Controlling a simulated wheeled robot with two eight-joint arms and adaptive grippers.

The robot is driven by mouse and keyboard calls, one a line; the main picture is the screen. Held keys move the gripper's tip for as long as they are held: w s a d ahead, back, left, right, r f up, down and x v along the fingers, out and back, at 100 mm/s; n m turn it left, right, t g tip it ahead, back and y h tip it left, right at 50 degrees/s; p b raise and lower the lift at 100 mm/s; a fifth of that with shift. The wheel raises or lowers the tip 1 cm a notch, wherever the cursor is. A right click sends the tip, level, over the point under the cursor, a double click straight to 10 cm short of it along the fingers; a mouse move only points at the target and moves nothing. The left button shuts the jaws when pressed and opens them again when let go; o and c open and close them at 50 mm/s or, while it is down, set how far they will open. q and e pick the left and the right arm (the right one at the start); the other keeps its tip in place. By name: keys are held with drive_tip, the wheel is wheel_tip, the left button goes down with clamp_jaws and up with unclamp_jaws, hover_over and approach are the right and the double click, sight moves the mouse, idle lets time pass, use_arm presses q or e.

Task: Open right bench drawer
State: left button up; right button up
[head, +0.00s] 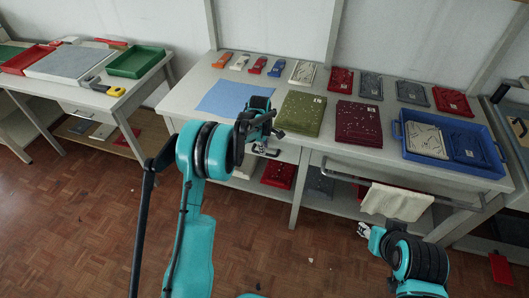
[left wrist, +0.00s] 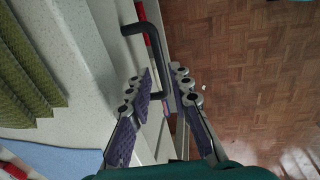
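The right bench (head: 185,100) has a shallow drawer under its top, with a dark bar handle (head: 266,151) on the front. In the left wrist view the U-shaped handle (left wrist: 150,38) stands out from the pale drawer front. My left gripper (head: 268,128) is at the bench's front edge, just above the handle. In the left wrist view its fingers (left wrist: 160,82) are apart, with the near end of the handle bar between them; I cannot tell whether they touch it. My right gripper (head: 364,230) is low in front of the bench, away from the handle; its fingers are too small to judge.
A cream cloth (head: 397,201) hangs on a front rail. The parquet floor before the bench is mostly clear.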

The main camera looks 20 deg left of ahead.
use_arm(q)
drive_tip(key=f, duration=0.3)
drive_tip(key=shift+w+f+b, duration=0.2)
drive_tip(key=shift+w+b, duration=0.1)
drive_tip(key=shift+b, duration=0.1)
use_arm(e)
drive_tip(key=shift+f, duration=0.65)
use_arm(q)
clamp_jaws()
drive_tip(key=shift+s, duration=0.15)
